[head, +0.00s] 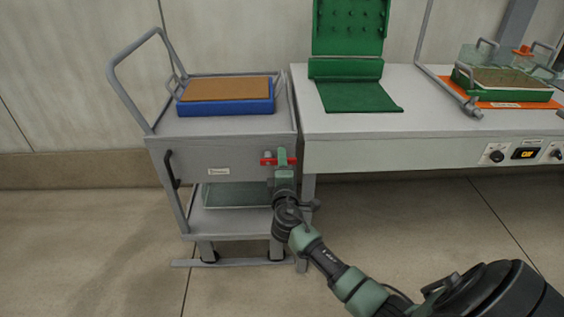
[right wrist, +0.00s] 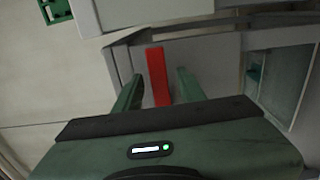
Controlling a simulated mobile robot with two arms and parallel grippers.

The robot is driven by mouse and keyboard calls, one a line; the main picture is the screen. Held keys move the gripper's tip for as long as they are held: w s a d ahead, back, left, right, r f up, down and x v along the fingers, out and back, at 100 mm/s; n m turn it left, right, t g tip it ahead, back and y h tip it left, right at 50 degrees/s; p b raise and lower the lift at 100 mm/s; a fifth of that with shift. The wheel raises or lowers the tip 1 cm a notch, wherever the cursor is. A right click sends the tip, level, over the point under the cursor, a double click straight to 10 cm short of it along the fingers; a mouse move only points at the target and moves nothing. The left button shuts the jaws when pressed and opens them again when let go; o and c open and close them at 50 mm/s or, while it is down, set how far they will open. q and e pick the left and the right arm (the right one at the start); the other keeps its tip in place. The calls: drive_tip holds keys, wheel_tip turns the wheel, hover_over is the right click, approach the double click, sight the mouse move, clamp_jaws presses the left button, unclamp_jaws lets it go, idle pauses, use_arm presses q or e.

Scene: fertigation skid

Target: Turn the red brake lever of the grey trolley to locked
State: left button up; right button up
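The grey trolley (head: 222,147) stands at the left of the head view. Its red brake lever (head: 266,161) lies about level on the front panel, near the right corner; my right gripper covers its middle. My right gripper (head: 283,157) is in front of the lever. In the right wrist view, the red lever (right wrist: 158,76) runs between the two green fingers of the right gripper (right wrist: 160,82). The fingers are open, one on each side, with a narrow gap visible to the lever. My left gripper is not in view.
A blue tray with a brown top (head: 226,107) sits on the trolley. A white label (head: 219,171) is on its front panel. A workbench (head: 420,148) with a green mat (head: 357,96) stands close on the right. The floor in front is clear.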

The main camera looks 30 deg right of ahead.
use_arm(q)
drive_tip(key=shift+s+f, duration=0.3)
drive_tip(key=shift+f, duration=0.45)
use_arm(e)
drive_tip(key=v, duration=0.7)
drive_tip(key=shift+s+a, duration=0.2)
drive_tip(key=shift+s, duration=0.05)
